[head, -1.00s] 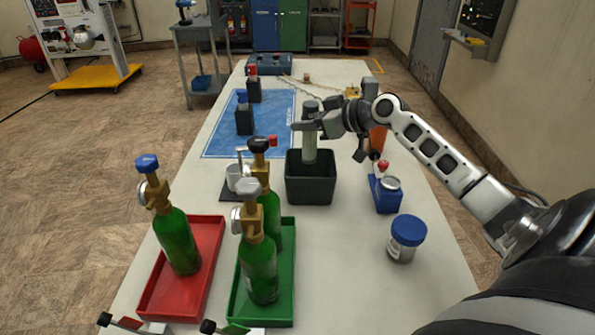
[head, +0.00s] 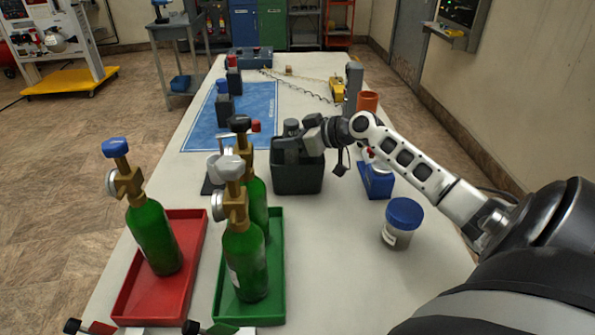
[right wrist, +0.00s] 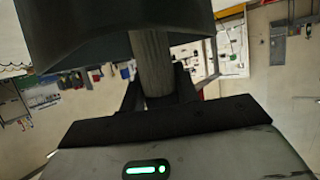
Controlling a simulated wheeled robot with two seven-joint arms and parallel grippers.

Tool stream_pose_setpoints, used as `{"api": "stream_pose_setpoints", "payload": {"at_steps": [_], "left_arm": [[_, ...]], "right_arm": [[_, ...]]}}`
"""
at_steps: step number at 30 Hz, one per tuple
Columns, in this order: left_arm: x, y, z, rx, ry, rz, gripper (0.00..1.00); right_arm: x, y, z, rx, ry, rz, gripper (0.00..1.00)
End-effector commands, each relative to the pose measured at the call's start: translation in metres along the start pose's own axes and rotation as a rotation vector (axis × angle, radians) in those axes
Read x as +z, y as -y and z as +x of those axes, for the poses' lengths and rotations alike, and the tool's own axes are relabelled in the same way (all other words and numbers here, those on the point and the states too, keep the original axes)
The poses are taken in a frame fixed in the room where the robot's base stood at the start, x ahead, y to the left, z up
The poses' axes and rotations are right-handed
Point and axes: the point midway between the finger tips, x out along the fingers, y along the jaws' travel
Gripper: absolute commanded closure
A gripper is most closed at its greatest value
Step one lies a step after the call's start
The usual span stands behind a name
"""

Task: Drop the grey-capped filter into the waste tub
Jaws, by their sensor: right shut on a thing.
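My right gripper (head: 293,144) is shut on the grey-capped filter, whose grey cap (head: 291,125) shows above the fingers. The dark waste tub (head: 297,181) stands on the table just below. The gripper is low at the tub's mouth, and the filter's lower part is hidden by the fingers and the tub wall. In the right wrist view, the grey ribbed filter body (right wrist: 151,65) runs up to the dark tub (right wrist: 110,30). My left gripper is not in view.
Green cylinders stand in a red tray (head: 197,235) and a green tray (head: 275,290) left of the tub. A blue-lidded jar (head: 402,217) and a blue device (head: 377,184) stand to the right. A blue mat (head: 200,135) lies behind. The front right tabletop is bare.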

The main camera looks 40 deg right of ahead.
Motion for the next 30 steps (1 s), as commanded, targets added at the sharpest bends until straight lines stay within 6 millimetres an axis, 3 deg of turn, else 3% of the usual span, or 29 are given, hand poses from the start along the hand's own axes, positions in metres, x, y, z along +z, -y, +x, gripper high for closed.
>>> {"api": "stream_pose_setpoints", "payload": {"at_steps": [4, 5, 7, 20, 30], "left_arm": [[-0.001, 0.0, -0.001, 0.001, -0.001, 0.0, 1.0], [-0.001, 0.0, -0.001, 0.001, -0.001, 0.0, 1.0], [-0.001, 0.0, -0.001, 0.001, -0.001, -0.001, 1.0], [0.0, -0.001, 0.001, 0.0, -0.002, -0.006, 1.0], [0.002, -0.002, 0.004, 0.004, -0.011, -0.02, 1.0]], "right_arm": [[-0.001, 0.0, 0.0, 0.0, -0.001, 0.0, 0.93], [-0.001, 0.0, 0.0, 0.0, -0.001, 0.0, 0.64], [-0.001, 0.0, 0.0, 0.0, -0.001, 0.0, 0.44], [0.001, 0.0, -0.009, 0.001, 0.002, -0.001, 0.44], [0.002, 0.001, -0.072, 0.0, 0.003, 0.001, 0.44]]}}
